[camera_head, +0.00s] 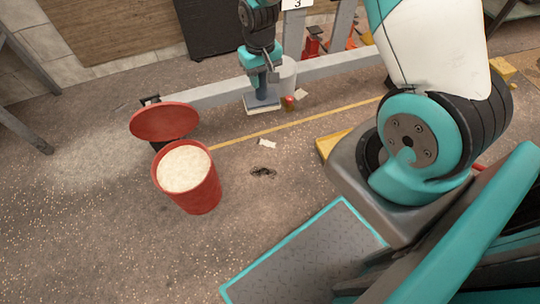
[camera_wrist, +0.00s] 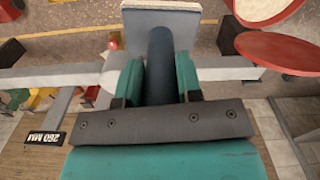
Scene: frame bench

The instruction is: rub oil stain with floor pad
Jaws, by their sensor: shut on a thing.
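My gripper (camera_head: 262,78) is shut on the dark upright handle of the floor pad (camera_head: 262,103), a flat pale-edged block under the handle. In the wrist view the handle stands between my gripper's two teal fingers (camera_wrist: 160,75), with the pad (camera_wrist: 160,6) beyond them at the top. The pad hangs by the grey beam; I cannot tell whether it touches the floor. The oil stain (camera_head: 262,172) is a small dark patch on the speckled floor, well in front of the pad and right of the red bin. It does not show clearly in the wrist view.
A red bin (camera_head: 200,190) full of pale granules stands left of the stain. A round red lid (camera_head: 165,121) is behind it. A white scrap (camera_head: 267,143) lies between pad and stain. A grey beam (camera_head: 210,93) runs behind. Small red object (camera_head: 289,102) sits beside the pad.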

